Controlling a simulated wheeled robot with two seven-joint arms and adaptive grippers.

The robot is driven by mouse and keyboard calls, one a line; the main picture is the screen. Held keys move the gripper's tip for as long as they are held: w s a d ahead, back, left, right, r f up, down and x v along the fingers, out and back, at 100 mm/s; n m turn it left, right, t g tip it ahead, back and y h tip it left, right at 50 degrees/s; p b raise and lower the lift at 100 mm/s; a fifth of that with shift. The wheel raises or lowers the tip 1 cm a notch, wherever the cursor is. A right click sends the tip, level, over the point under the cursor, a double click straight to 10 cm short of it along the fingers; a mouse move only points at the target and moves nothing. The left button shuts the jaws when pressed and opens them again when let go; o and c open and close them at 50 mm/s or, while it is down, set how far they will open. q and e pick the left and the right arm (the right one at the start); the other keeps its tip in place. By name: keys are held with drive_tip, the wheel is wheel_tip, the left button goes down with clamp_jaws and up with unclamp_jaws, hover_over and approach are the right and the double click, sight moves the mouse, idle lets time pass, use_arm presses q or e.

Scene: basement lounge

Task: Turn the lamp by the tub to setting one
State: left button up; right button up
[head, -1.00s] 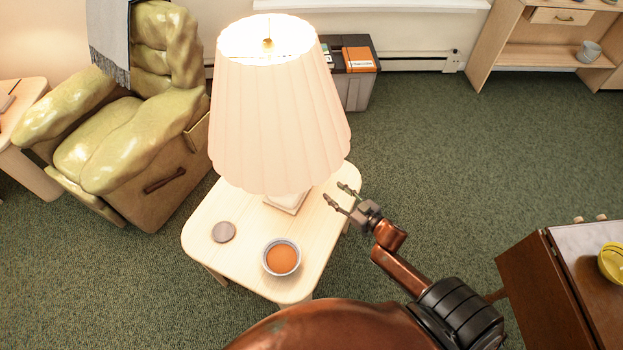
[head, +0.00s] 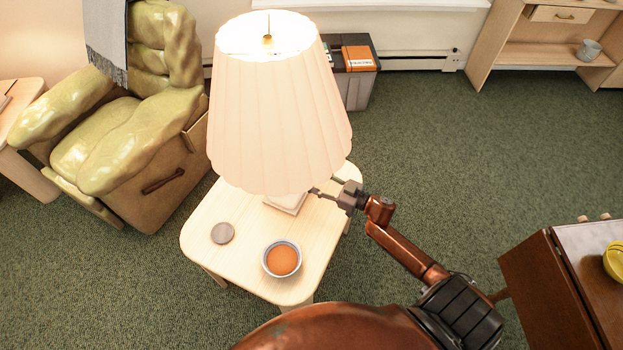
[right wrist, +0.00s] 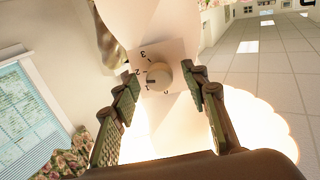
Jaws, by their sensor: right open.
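The lit lamp (head: 278,125) with a pleated cream shade stands on a pale wooden side table (head: 200,240). In the right wrist view, a round beige knob (right wrist: 159,75) sits on a pale plate (right wrist: 178,52) marked 0, 1, 2 and 3. The knob's dark mark lies on its left side, near the 1 and 2. My right gripper (right wrist: 164,80) is open, one finger on each side of the knob, with no clear contact. In the head view, this gripper (head: 322,187) is partly under the shade's right edge.
A bowl of orange contents (head: 282,259) and a round coaster (head: 222,233) are on the near part of the table. A green armchair (head: 130,130) stands left. A brown cabinet (head: 550,290) stands at lower right.

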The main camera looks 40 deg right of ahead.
drive_tip(key=shift+w+a, duration=0.15)
drive_tip(key=shift+w, duration=0.1)
drive_tip(key=shift+c, duration=0.6)
drive_tip(key=c, duration=1)
clamp_jaws()
